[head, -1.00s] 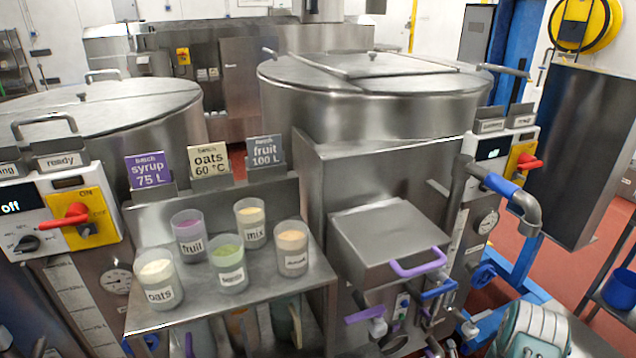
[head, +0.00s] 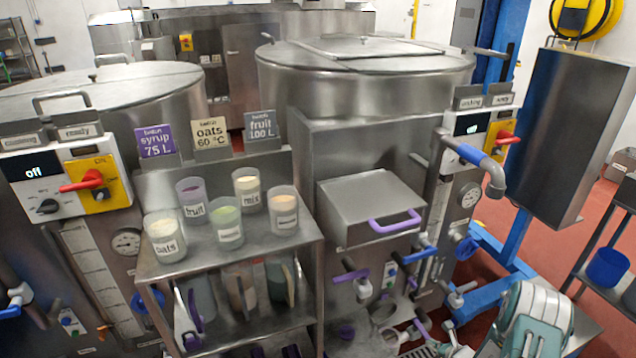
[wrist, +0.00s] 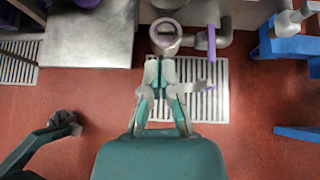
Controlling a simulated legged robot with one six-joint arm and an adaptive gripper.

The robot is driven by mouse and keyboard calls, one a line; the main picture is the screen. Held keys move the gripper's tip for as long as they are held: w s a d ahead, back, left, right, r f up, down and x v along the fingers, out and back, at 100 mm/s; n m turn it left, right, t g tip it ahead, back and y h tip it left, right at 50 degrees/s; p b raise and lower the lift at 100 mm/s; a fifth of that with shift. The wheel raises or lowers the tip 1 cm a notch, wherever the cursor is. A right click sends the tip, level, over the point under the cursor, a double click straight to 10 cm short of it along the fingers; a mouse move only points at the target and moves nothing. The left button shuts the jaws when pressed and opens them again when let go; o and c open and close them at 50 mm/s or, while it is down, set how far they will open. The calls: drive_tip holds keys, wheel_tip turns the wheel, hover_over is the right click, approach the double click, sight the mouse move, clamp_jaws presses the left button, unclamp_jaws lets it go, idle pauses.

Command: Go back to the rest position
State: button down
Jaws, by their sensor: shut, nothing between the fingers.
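My gripper (wrist: 160,75) is shut and empty in the wrist view, with its two fingers together over a floor drain grate (wrist: 215,95). A round steel outlet with a purple ring (wrist: 166,33) lies just beyond the fingertips in that view; I cannot tell how far below or away it is. Part of my teal and grey arm (head: 535,320) shows at the lower right of the head view.
A steel stand (head: 160,268) holds several labelled cups, with scoops on its shelf below. Large steel kettles (head: 365,90) stand behind. A steel box with a purple handle (head: 365,205), valve handles and a blue-gripped pipe (head: 475,157) are near my arm.

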drive_tip(key=a+r+n+g+y, duration=0.1)
drive_tip(key=a+r+n, duration=0.3)
drive_tip(key=r, duration=0.4)
drive_tip(key=w+a+r+n+g+y, duration=0.15)
drive_tip(key=a+r+n, duration=0.25)
drive_tip(key=r, duration=0.5)
drive_tip(key=s+a+r+n+g+y, duration=0.1)
drive_tip(key=a+r+n, duration=0.25)
drive_tip(key=r, duration=0.45)
drive_tip(key=s+a+r+n+g, duration=0.1)
drive_tip(key=s+a+r+n, duration=0.35)
drive_tip(key=r, duration=0.25)
drive_tip(key=s+a+r+n+g, duration=0.2)
drive_tip(key=s+a+r+n, duration=0.25)
drive_tip(key=r, duration=0.25)
drive_tip(key=s+r+n+t+h, duration=0.1)
drive_tip(key=s+r+n+h, duration=0.3)
drive_tip(key=s, duration=0.6)
drive_tip(key=s+d+r+n+t+h, duration=0.1)
drive_tip(key=s+r+n+h, duration=0.2)
drive_tip(key=s+r+n, duration=0.3)
drive_tip(key=s, duration=0.5)
drive_tip(key=shift+h, duration=0.35)
